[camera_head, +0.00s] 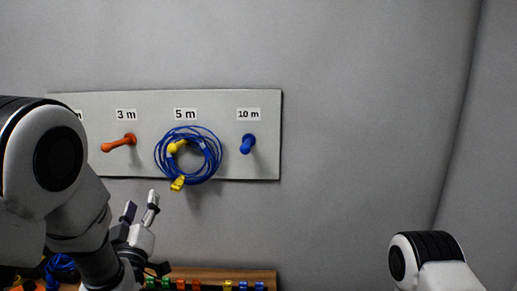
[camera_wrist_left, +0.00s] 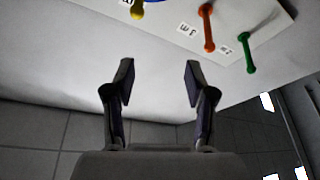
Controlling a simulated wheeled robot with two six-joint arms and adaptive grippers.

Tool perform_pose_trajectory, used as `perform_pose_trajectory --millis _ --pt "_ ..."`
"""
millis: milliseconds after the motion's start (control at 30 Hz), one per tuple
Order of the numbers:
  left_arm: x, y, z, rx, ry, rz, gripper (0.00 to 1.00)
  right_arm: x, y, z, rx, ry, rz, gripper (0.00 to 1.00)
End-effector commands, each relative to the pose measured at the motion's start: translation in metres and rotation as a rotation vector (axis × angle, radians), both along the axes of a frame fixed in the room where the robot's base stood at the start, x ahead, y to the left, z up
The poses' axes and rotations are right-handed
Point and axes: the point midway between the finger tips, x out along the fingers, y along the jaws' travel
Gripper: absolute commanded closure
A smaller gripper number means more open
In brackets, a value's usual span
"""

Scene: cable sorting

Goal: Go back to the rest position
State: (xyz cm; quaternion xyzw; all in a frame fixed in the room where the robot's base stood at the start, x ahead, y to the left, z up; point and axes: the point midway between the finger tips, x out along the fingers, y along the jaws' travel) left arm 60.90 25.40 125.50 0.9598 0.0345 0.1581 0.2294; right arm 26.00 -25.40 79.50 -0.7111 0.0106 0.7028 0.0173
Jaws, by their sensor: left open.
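My left gripper (camera_head: 140,212) is open and empty, below and to the left of the cable coil in the head view. Its two spread fingers also show in the left wrist view (camera_wrist_left: 158,85) with nothing between them. A blue cable coil (camera_head: 212,152) with yellow plugs hangs on the yellow peg (camera_head: 176,146) under the 5 m label. Part of my right arm shows at the lower right of the head view; its gripper is out of view.
The grey peg board (camera_head: 265,166) also carries an orange peg (camera_head: 118,143) at 3 m and an empty blue peg (camera_head: 247,144) at 10 m. A green peg (camera_wrist_left: 247,55) shows in the wrist view. Below is a wooden table (camera_head: 262,275) with coloured pieces and another blue cable (camera_head: 62,264).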

Motion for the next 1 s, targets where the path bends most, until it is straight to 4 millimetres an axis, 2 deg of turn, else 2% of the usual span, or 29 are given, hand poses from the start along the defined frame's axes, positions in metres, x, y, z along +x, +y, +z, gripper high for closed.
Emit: perform_pose_trajectory --millis 33,167,267,467,567,667,700,767,800,867,900,1000 --pt "0.000 0.001 -0.015 0.002 0.032 0.001 0.45 0.000 0.000 -0.003 0.000 -0.001 0.000 0.49" --pt "0.000 0.002 -0.048 0.017 0.117 0.004 0.45 0.001 0.000 -0.008 0.000 -0.001 0.000 0.49" --pt "-0.001 0.003 -0.080 0.030 0.200 0.004 0.45 0.001 0.000 -0.013 0.000 -0.001 0.000 0.49" --pt "-0.015 0.006 -0.169 0.069 0.430 -0.005 0.45 0.000 0.000 -0.026 0.000 0.000 0.000 0.49" --pt "-0.031 0.007 -0.228 0.098 0.586 -0.018 0.45 0.001 0.000 -0.035 0.000 0.000 0.000 0.49" --pt "-0.063 0.007 -0.305 0.135 0.798 -0.047 0.45 0.001 0.000 -0.048 0.000 0.000 0.000 0.49" --pt "-0.081 0.007 -0.338 0.152 0.895 -0.064 0.45 0.001 0.000 -0.053 0.000 0.000 0.000 0.49" --pt "-0.112 0.007 -0.384 0.177 1.039 -0.094 0.45 0.001 0.000 -0.061 0.000 0.000 0.000 0.49" --pt "-0.134 0.006 -0.413 0.193 1.135 -0.119 0.45 0.001 0.000 -0.066 0.000 -0.001 0.000 0.49" --pt "-0.172 0.005 -0.453 0.217 1.280 -0.161 0.45 0.001 0.000 -0.073 0.000 -0.001 0.000 0.49" --pt "-0.198 0.004 -0.477 0.231 1.375 -0.195 0.45 0.001 0.000 -0.078 0.000 0.000 0.000 0.49" --pt "-0.265 0.002 -0.524 0.261 1.595 -0.283 0.45 0.001 0.000 -0.089 0.000 0.000 0.000 0.49"
